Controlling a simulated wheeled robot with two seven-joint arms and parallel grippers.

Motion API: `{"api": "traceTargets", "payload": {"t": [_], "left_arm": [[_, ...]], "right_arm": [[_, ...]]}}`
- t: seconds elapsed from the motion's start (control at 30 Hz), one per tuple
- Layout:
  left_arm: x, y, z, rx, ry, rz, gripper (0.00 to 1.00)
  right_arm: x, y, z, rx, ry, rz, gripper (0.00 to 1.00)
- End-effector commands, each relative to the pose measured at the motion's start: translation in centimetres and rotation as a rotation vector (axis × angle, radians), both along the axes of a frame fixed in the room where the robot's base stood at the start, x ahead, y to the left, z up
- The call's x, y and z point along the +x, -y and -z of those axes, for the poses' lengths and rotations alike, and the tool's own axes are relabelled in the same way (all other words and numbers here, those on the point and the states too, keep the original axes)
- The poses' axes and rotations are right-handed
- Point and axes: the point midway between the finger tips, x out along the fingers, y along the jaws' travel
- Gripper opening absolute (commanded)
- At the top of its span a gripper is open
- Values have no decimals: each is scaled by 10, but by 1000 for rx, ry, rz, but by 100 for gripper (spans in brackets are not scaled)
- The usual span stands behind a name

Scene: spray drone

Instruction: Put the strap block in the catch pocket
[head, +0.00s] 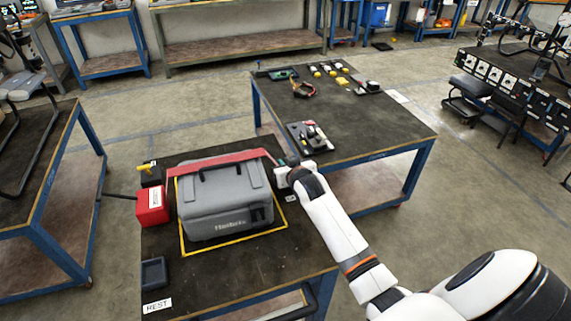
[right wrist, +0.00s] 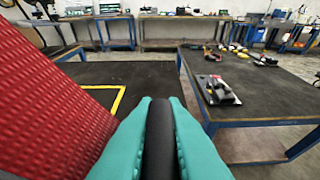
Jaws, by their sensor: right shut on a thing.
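A grey case (head: 222,205) stands inside a yellow outline on the dark bench. A red strap (head: 222,160) lies across its back top edge; in the right wrist view its red weave (right wrist: 45,95) fills the left. My right gripper (head: 284,163) is at the strap's right end, beside the case's back right corner. Its teal fingers (right wrist: 158,110) are shut on a dark rounded piece (right wrist: 158,140), which appears to be the strap block. I cannot make out the catch pocket for certain; a dark fitting (head: 258,214) shows on the case's front right. My left gripper is out of view.
A red labelled box (head: 152,205) and a dark block with a yellow top (head: 150,174) stand left of the case. A dark square tray (head: 154,272) sits near the REST label. The second table (head: 370,125) behind right holds tools and small parts.

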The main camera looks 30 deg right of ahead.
Motion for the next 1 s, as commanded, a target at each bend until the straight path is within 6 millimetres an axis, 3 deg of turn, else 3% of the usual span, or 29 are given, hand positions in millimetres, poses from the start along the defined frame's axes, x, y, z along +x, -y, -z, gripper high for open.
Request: {"api": "traceTargets", "payload": {"t": [0.03, 0.07, 0.17, 0.57, 1.0], "left_arm": [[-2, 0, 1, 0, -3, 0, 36], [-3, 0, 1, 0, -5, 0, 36], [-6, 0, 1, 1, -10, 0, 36], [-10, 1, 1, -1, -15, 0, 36], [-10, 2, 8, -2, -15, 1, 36]], "right_arm": [[0, 0, 2, 0, 0, 0, 0], [0, 0, 2, 0, -1, 0, 15], [0, 0, 1, 0, -1, 0, 31], [-4, -1, -2, 0, 0, 0, 32], [-77, -18, -32, 0, 1, -1, 32]]}}
